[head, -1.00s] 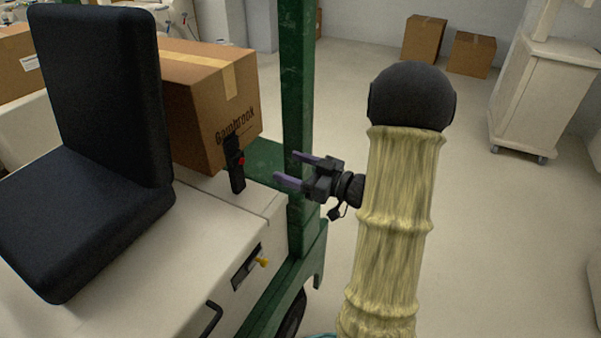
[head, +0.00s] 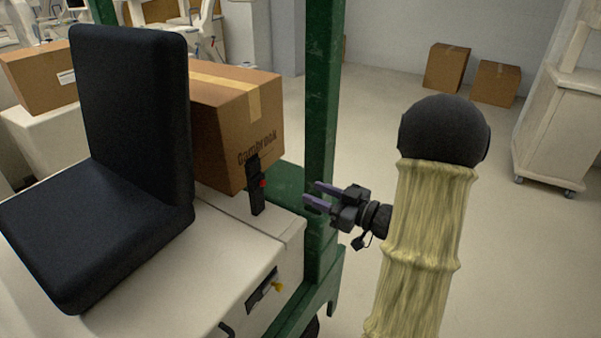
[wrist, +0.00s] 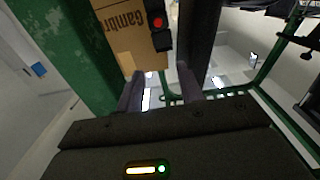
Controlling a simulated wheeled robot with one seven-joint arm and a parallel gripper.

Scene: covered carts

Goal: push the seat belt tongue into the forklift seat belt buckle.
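The black seat belt buckle (head: 257,196) with a red button stands upright on the pale forklift body, beside the dark seat (head: 130,130). It also shows at the top of the wrist view (wrist: 158,28), beyond the fingers. My gripper (head: 309,193) is to the right of the buckle, apart from it, with its purple-grey fingers pointing left. In the wrist view my gripper (wrist: 160,88) has its two fingers spread with nothing seen between them. I cannot make out the tongue as a separate piece; the dark part at the buckle's top is too small to tell.
A cardboard box (head: 230,130) stands right behind the buckle. A green post (head: 322,110) rises close behind my gripper. A yellow-tipped lever (head: 277,287) sits on the body's side. Floor to the right is open up to a white cabinet (head: 562,120).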

